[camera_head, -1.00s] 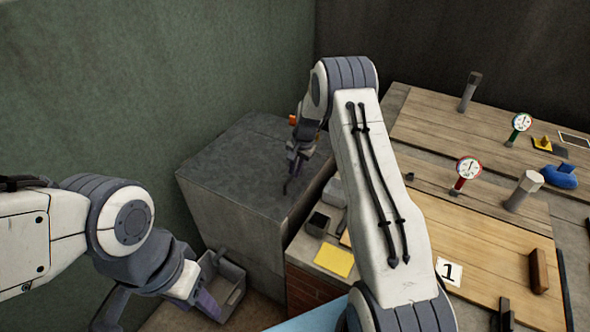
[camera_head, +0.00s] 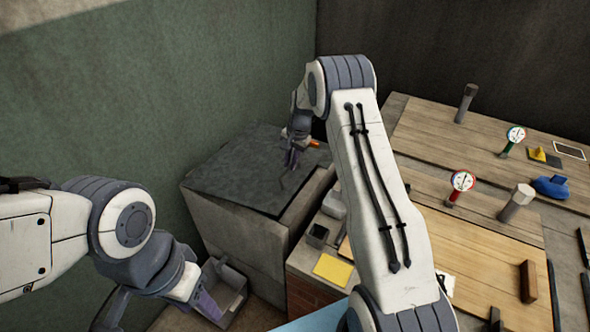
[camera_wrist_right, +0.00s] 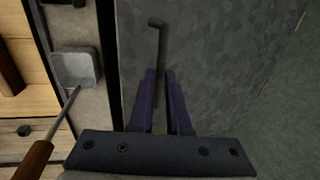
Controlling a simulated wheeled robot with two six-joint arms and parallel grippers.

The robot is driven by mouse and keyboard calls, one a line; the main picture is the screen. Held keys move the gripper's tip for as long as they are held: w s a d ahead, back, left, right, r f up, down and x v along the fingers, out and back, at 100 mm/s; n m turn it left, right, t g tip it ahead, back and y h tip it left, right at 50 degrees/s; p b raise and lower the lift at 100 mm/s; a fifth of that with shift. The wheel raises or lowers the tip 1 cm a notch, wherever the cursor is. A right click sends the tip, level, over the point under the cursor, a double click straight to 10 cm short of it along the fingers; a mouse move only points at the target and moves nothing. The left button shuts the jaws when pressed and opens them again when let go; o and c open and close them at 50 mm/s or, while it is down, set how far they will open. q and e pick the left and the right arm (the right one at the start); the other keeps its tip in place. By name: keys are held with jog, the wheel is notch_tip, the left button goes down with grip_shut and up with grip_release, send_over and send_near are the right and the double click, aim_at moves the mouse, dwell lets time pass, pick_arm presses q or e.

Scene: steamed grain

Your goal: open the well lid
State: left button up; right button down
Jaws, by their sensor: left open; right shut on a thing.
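The well lid (camera_head: 240,165) is a dark grey slab on top of a concrete box (camera_head: 235,238) at the back left. My right gripper (camera_head: 291,160) is over the right part of the lid.
A grey bin (camera_head: 228,285) stands on the floor at lower left. Right of the well, a workbench (camera_head: 470,250) carries a yellow card (camera_head: 332,269), gauges (camera_head: 461,182) and posts. A wooden-handled tool (camera_wrist_right: 35,155) shows in the wrist view. Walls close in behind.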

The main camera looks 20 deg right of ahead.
jog(key=w+a+r+p, duration=0.3)
jog(key=r+p, duration=0.1)
jog(key=r, duration=0.2)
jog(key=w+a+r+p, duration=0.3)
jog(key=w+r+p, duration=0.1)
jog(key=r, duration=0.3)
jog(key=shift+w+a+r+p, duration=0.25)
jog(key=shift+w+r+p, duration=0.05)
jog(key=shift+p, duration=0.15)
